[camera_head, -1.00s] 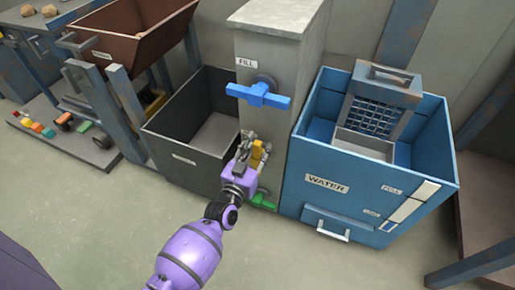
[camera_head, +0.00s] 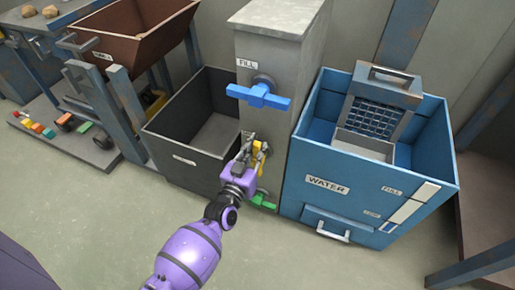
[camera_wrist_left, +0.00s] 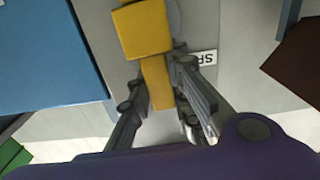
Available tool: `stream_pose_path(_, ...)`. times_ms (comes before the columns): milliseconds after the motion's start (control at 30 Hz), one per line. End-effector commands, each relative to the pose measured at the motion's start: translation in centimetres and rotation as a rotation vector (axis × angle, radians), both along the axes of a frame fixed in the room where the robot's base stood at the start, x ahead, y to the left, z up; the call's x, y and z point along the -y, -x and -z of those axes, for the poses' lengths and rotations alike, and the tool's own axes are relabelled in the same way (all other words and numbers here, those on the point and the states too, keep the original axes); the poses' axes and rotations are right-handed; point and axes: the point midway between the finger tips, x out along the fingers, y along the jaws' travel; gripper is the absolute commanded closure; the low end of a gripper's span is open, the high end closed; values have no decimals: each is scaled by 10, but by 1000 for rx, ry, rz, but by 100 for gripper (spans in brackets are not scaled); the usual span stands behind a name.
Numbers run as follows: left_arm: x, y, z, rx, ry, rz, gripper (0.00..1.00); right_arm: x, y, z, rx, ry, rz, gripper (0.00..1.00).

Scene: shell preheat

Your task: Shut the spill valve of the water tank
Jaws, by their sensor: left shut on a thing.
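The spill valve's yellow handle (camera_head: 257,145) is low on the grey column, between the dark bin and the blue tank. It also shows in the left wrist view (camera_wrist_left: 142,30) as a yellow block with a narrower bar below it, beside a partly hidden label starting "SP" (camera_wrist_left: 205,58). My left gripper (camera_head: 253,152) is at this handle; its fingers (camera_wrist_left: 160,95) lie on both sides of the yellow bar and are shut on it. The fingers hide part of the handle in the head view. The blue tank labelled WATER (camera_head: 300,215) stands right of the column. My right gripper is not in view.
A blue fill valve handle (camera_head: 258,95) sits higher on the grey column (camera_head: 275,45). A green handle (camera_head: 263,201) is low beneath my left gripper. A dark open bin (camera_head: 175,150) stands close on the left. The floor in front is clear.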

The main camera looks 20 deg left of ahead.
Motion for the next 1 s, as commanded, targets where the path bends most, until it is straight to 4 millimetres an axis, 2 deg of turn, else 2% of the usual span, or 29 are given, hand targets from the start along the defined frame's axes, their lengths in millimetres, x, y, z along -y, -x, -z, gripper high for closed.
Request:
stream_pose_path(267,-10,0,2,-8,168,0,100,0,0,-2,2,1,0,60)
stream_pose_path(533,-23,0,7,-16,419,0,100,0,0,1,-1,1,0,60)
stream_pose_path(1000,-42,-1,25,-34,866,0,100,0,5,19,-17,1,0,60)
